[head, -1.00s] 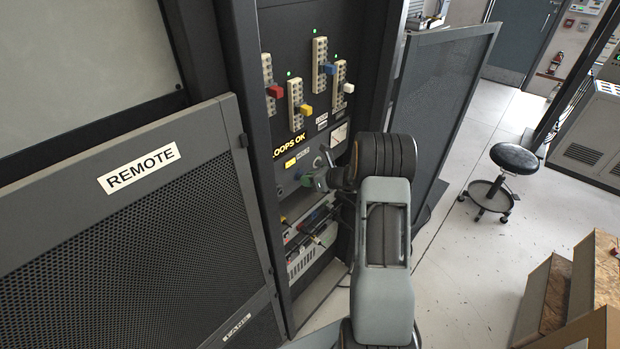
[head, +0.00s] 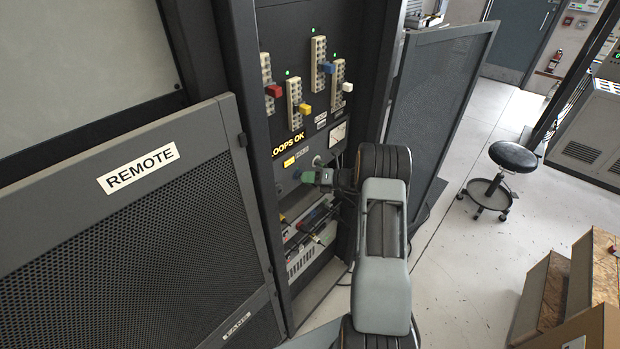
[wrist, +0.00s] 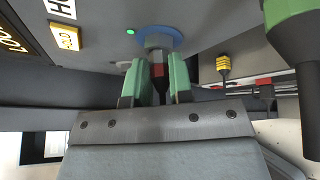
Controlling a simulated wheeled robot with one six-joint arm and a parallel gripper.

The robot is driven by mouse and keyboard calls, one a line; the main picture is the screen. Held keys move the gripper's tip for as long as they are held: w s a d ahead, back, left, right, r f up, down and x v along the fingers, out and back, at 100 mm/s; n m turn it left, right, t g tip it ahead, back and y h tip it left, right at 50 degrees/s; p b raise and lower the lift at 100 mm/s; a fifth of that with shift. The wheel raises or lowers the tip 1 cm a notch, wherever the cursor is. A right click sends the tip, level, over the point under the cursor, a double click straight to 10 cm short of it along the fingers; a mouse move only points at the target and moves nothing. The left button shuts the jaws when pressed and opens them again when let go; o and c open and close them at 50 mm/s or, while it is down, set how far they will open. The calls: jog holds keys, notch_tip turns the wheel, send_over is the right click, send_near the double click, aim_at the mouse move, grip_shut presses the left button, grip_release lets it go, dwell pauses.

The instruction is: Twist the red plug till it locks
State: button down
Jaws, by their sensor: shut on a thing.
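The red plug (wrist: 158,70) shows between the green fingers in the wrist view. Its grey front end meets a socket with a blue ring (wrist: 174,42), and a small green light (wrist: 130,32) glows beside the ring. My gripper (wrist: 156,72) is shut on the plug, one finger on each side. In the head view my gripper (head: 318,177) is at the lower panel of the rack, and its fingers and wrist hide the plug. Whether the plug is locked cannot be told.
Above my gripper are a LOOPS OK display (head: 288,145), a white meter (head: 338,133) and switch strips with red (head: 273,91), yellow, blue and white handles. Cables and a yellow connector (wrist: 223,62) are close by. Mesh doors flank the rack, the right one (head: 440,110) near my arm.

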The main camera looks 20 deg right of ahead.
jog(key=c, duration=1.2)
grip_release()
jog(key=shift+w+a, duration=0.1)
jog(key=shift+o, duration=1.3)
